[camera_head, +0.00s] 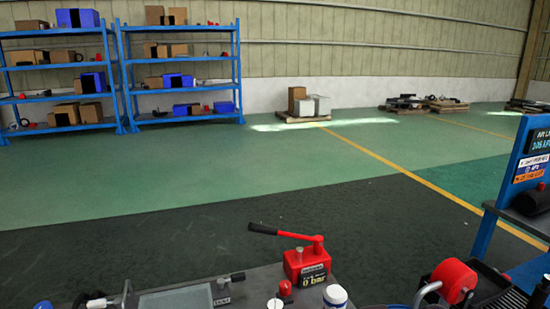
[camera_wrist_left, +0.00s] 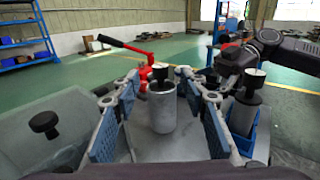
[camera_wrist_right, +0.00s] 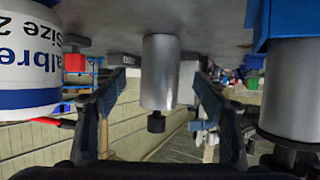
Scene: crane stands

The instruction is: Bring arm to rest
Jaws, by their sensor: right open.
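My left gripper (camera_wrist_left: 160,88) is open in the left wrist view. A grey metal cylinder with a black knob (camera_wrist_left: 162,112) stands upright in view between its fingers, with gaps on both sides. My right gripper (camera_wrist_right: 160,88) is open in the right wrist view, whose picture is upside down. A metal cylinder with a black knob (camera_wrist_right: 161,65) shows between its fingers, not gripped. Neither gripper can be made out in the head view. A dark arm, mine, shows at the right of the left wrist view.
A red pump with a lever (camera_head: 306,264) stands on the bench (camera_head: 255,284). A white-and-blue labelled jar (camera_wrist_right: 28,60) and another cylinder in a blue holder (camera_wrist_right: 300,85) flank my right gripper. Blue shelves (camera_head: 122,75) stand far off; the floor between is clear.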

